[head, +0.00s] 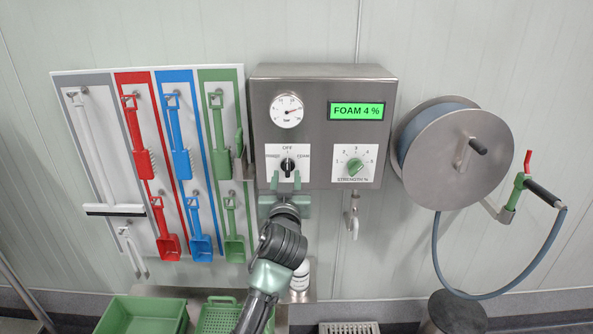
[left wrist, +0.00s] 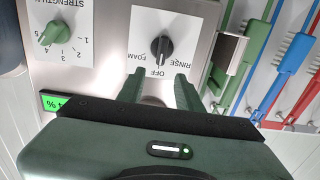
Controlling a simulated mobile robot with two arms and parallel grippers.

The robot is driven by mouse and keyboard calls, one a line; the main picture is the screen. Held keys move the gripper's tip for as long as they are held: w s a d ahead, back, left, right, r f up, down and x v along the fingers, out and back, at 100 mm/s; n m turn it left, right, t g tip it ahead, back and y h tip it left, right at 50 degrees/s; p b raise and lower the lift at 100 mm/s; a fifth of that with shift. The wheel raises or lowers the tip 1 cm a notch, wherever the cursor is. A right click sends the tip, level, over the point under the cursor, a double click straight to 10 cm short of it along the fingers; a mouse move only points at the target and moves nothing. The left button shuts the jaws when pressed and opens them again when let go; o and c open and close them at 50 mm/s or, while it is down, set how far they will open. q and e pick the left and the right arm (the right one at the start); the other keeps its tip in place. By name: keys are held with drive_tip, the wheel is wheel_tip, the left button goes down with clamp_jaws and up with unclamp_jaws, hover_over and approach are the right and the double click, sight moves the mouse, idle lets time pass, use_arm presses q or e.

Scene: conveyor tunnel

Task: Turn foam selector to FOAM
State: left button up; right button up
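The foam selector is a black knob (head: 288,164) on a white plate marked RINSE, OFF and FOAM, on a steel control box (head: 315,91). It looks upright, towards OFF; FOAM is on its right in the head view. The left wrist view shows the same knob (left wrist: 161,48) upside down, lined up with OFF. My left gripper (head: 286,181) is open, its two green fingers apart just below the knob; it also shows in the left wrist view (left wrist: 161,80). Nothing is between the fingers there. My right gripper is not in view.
A green strength knob (head: 354,167), a pressure gauge (head: 287,110) and a display (head: 357,111) reading FOAM 4 % share the box. A tool board (head: 105,120) hangs left, a hose reel (head: 455,160) right. A small tap (head: 353,217) sits under the box.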

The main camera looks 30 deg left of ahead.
sight(287, 164)
use_arm(q)
drive_tip(key=p+x, duration=0.1)
drive_tip(key=x, duration=0.4)
drive_tip(key=shift+w+a+r, duration=0.1)
drive_tip(key=shift+w, duration=0.1)
drive_tip(key=shift+w+a+p, duration=0.35)
drive_tip(key=shift+w, duration=0.25)
clamp_jaws()
